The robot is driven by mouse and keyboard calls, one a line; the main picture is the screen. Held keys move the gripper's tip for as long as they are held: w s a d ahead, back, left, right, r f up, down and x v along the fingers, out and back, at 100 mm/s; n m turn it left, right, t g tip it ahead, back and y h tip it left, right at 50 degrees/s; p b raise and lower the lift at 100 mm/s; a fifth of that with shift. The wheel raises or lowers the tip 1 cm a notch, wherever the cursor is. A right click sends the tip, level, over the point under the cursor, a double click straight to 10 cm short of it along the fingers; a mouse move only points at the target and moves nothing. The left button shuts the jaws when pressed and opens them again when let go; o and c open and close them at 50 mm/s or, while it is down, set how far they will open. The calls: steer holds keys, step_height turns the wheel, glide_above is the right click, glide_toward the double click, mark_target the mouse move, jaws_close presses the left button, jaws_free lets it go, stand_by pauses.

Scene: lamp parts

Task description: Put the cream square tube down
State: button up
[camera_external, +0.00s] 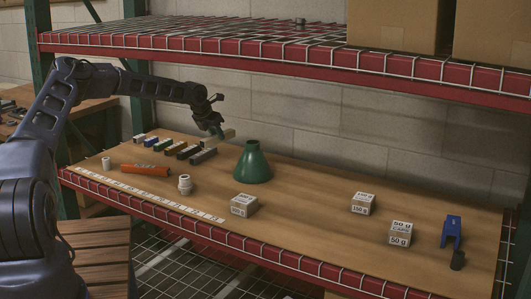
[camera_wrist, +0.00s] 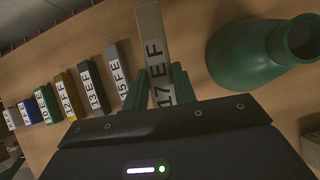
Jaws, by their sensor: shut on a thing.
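The cream square tube (camera_wrist: 152,40), marked 17 E F, is between the green fingers of my gripper (camera_wrist: 159,86) in the wrist view. My gripper is shut on it near its marked end. In the external view my gripper (camera_external: 218,131) holds the tube (camera_external: 228,133) at the far side of the shelf, seemingly above the board. It is just behind the end of a row of tubes and left of the green funnel-shaped part (camera_external: 253,163). The gap beneath the tube is hard to judge.
The row's nearest tube is grey (camera_wrist: 115,68), left of the held tube; a black tube (camera_wrist: 91,86) lies beyond it. An orange cylinder (camera_external: 146,170) and white fitting (camera_external: 185,184) lie in front. Boxed weights (camera_external: 244,205) stand right. The red upper shelf (camera_external: 250,51) is overhead.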

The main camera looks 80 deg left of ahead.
steer(key=s+d+f+m+t+h, duration=0.1)
steer(key=d+m+h, duration=0.15)
steer(key=d, duration=0.65)
steer(key=s+d+m+h, duration=0.15)
steer(key=d+m, duration=0.25)
steer(key=d, duration=0.4)
steer(key=w+d, duration=0.4)
steer(key=w, duration=0.6)
steer(key=w+d+f+m, duration=0.1)
steer(key=w+d, duration=0.2)
steer(key=w, duration=0.6)
steer(key=w+d, duration=0.4)
steer(key=w, duration=0.6)
steer(key=shift+t, duration=0.3)
steer(key=shift+a+f, duration=0.15)
steer(key=shift+f, duration=1.75)
steer(key=shift+a+f, duration=0.15)
steer(key=shift+f, duration=1.7)
steer(key=shift+f, duration=0.1)
steer(key=o, duration=1)
steer(key=shift+o, duration=0.2)
steer(key=v, duration=0.7)
steer(key=shift+r, duration=0.3)
